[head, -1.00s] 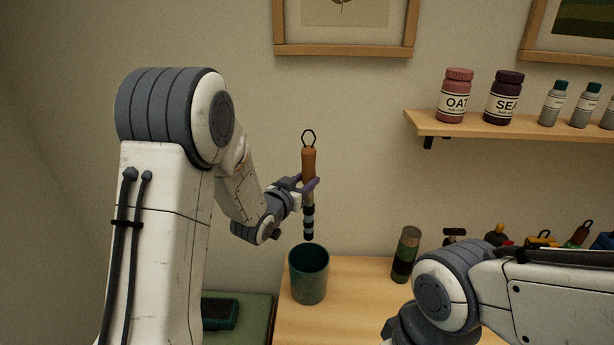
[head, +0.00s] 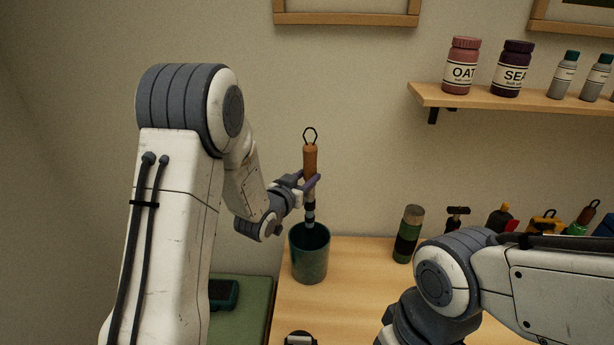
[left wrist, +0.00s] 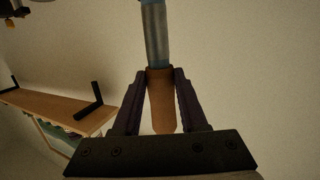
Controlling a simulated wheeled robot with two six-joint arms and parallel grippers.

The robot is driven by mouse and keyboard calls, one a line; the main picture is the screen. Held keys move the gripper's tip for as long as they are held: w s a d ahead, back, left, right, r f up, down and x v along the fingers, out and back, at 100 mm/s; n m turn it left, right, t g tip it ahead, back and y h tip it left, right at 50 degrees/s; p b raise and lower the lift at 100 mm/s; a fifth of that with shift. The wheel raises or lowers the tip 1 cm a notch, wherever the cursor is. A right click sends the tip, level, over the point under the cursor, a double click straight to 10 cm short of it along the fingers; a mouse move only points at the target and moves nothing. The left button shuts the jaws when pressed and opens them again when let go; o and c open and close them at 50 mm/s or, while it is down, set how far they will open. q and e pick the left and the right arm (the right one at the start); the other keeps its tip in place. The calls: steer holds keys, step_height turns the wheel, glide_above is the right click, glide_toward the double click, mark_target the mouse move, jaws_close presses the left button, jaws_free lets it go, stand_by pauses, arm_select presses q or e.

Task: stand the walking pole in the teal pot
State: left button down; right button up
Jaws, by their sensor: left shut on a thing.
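The walking pole (head: 310,165) has a brown handle with a dark loop on top and a banded shaft below. My left gripper (head: 312,181) is shut on the handle's lower part and holds the pole upright. In the left wrist view the brown handle (left wrist: 161,100) sits between both fingers of my left gripper (left wrist: 160,75). The teal pot (head: 309,262) stands on the table below. The pole's lower end overlaps the pot's opening in the head view; how deep the tip sits is hard to tell. My right arm is at lower right; its gripper is out of view.
A green and dark cylinder (head: 408,234) stands right of the pot on the wooden table (head: 350,275). Several tools lie further right at the back. A shelf (head: 480,97) with jars (head: 461,66) is on the wall. A dark object (head: 299,338) shows at the bottom edge.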

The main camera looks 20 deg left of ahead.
mark_target(308, 208)
arm_select(q)
steer(key=shift+f+b, duration=4.75)
steer(key=shift+f, duration=0.4)
arm_select(e)
step_height(308, 208, down, 10)
steer(key=shift+f, duration=0.1)
arm_select(q)
steer(key=shift+c, duration=1.8)
jaws_free()
